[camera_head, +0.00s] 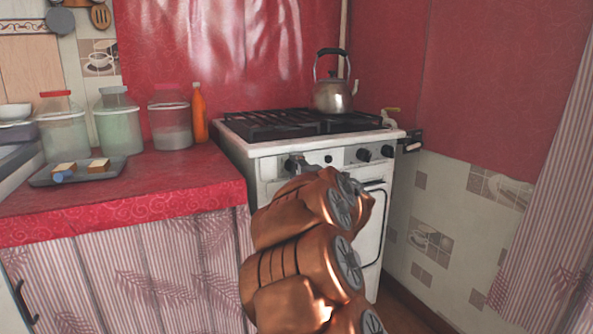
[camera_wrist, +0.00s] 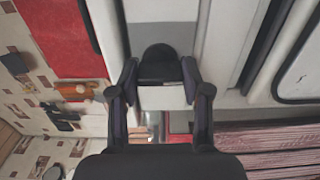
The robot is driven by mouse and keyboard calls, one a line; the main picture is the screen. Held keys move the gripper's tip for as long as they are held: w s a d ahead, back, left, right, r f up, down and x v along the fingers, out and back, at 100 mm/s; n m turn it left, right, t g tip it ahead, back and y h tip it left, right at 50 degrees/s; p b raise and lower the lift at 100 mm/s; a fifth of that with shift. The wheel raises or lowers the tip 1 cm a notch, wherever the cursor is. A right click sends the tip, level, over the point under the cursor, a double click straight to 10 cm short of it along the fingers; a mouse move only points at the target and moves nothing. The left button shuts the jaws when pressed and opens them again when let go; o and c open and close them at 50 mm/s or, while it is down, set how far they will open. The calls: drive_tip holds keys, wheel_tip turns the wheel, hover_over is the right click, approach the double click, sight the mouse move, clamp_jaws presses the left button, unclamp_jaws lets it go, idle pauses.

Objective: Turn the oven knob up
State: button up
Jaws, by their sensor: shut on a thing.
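The white stove (camera_head: 275,149) stands in the corner, with a row of dark knobs on its front panel. Two black knobs, one (camera_head: 363,154) and another (camera_head: 387,151), show free at the right of the panel. In the wrist view, my gripper (camera_wrist: 160,80) has its two fingers on either side of a black rounded oven knob (camera_wrist: 158,62) and is shut on it. In the head view my copper arm covers the lower left of the stove front and hides most of the gripper. The knob's markings cannot be read.
A kettle (camera_head: 332,95) stands on the hob's back right. The red counter (camera_head: 200,188) to the left holds jars, an orange bottle (camera_head: 199,112) and a tray (camera_head: 112,172) with bread pieces. The oven door (camera_head: 372,230) is below the panel. A tiled wall is at right.

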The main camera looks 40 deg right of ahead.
drive_tip(key=o, duration=1.2)
drive_tip(key=shift+c, duration=0.2)
drive_tip(key=shift+s, duration=0.1)
drive_tip(key=v, duration=1.1)
drive_tip(key=shift+s+a, duration=0.2)
drive_tip(key=shift+s, duration=0.15)
